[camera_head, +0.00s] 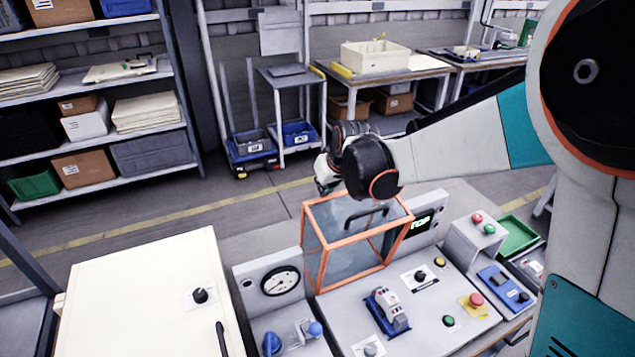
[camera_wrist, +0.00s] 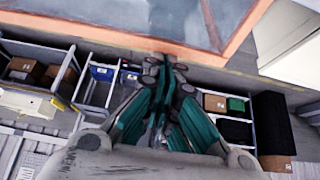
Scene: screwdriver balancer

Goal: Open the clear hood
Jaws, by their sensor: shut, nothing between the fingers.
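The clear hood (camera_head: 345,250) is a see-through box with an orange frame and a dark bar handle (camera_head: 366,213). In the head view it stands on the grey bench and looks lowered onto it. My gripper (camera_head: 322,186) is beyond the hood's far upper left edge, partly hidden behind my dark wrist. In the wrist view the hood's orange edge and clear panel (camera_wrist: 150,14) cross the top. My gripper (camera_wrist: 165,62) is shut and empty, its fingertips close to that edge. I cannot tell whether they touch it.
Around the hood the bench has a pressure gauge (camera_head: 280,281), a green-lit display (camera_head: 421,222), a red button (camera_head: 476,299) and a blue-and-white switch block (camera_head: 387,311). A white cabinet (camera_head: 150,290) stands at left. Open floor lies behind the bench, before the shelves (camera_head: 95,98).

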